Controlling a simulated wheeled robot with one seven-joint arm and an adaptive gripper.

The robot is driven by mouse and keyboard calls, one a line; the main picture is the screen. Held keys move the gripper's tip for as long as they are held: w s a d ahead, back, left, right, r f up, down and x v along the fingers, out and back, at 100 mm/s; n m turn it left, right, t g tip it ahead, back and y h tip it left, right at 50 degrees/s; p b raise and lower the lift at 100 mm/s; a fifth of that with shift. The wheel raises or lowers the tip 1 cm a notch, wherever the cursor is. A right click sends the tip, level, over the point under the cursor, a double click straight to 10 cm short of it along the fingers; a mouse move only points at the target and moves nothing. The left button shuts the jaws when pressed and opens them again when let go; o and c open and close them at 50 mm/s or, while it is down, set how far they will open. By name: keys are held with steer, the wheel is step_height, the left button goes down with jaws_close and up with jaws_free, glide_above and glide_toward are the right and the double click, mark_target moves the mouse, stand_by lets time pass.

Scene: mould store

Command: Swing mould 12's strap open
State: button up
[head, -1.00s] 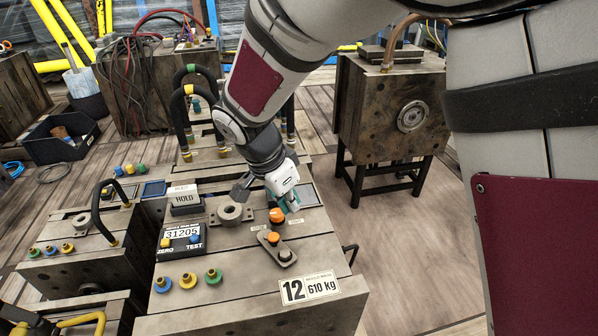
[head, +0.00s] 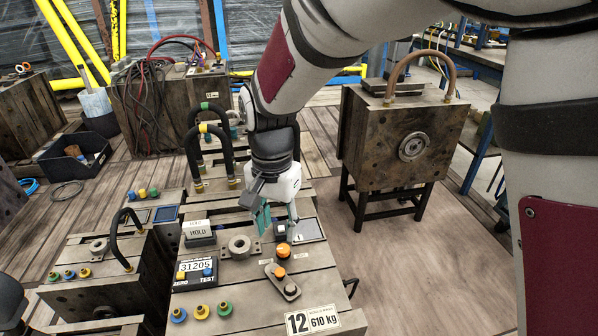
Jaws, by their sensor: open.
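Mould 12 (head: 252,317) is a steel block in the lower middle of the head view, with a label reading 12 and 610 kg. Its strap (head: 286,284) is a short grey plate lying slantwise on the top. An orange knob (head: 280,272) sits at its upper left end and a bolt (head: 290,289) at its lower right end. A second, round orange knob (head: 283,250) stands just behind the strap. My gripper (head: 278,220) is open and empty, pointing down behind that round knob, apart from the strap. The strap is in plain view.
A counter reading 31205 (head: 195,268), a HOLD block (head: 199,232) and a metal ring (head: 239,246) stand left of the strap. Black hoses (head: 191,160) arch behind. Another mould on a stand (head: 391,135) is at the right, with clear floor before it.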

mark_target(280, 271)
step_height(280, 271, down, 14)
steer(key=b, duration=0.5)
steer(key=shift+r, duration=0.1)
jaws_close()
